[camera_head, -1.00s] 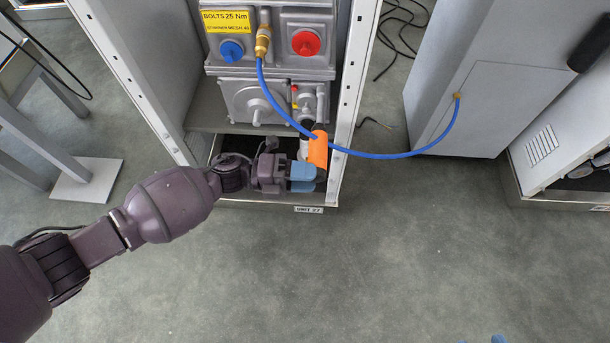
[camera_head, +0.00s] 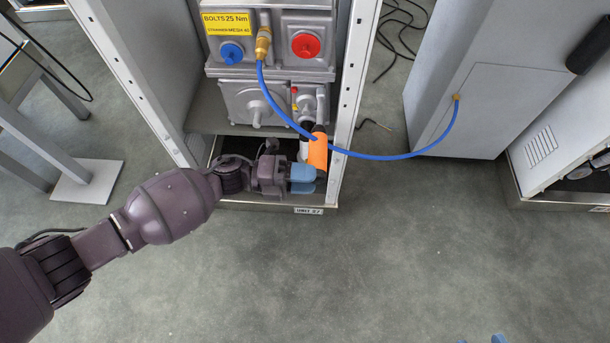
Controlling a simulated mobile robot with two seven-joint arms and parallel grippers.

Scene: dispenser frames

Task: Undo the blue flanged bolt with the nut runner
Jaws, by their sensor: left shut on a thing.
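The blue flanged bolt (camera_head: 232,53) sits on the upper left front of the grey metal housing, below the yellow label. A red flanged bolt (camera_head: 305,44) sits to its right. My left gripper (camera_head: 303,178) is low at the cabinet's front right, below both bolts. Its blue fingers are shut on the nut runner (camera_head: 317,154), which has an orange body. The nut runner is well apart from the blue bolt. The gripper and hose hide part of it. Of my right gripper (camera_head: 498,339), only small blue tips show at the bottom edge.
A blue hose (camera_head: 400,157) runs from a brass fitting (camera_head: 263,43) on the housing, across the nut runner, to the grey cabinet (camera_head: 480,90) at right. The cabinet frame's right post (camera_head: 352,85) stands beside the gripper. The floor in front is clear.

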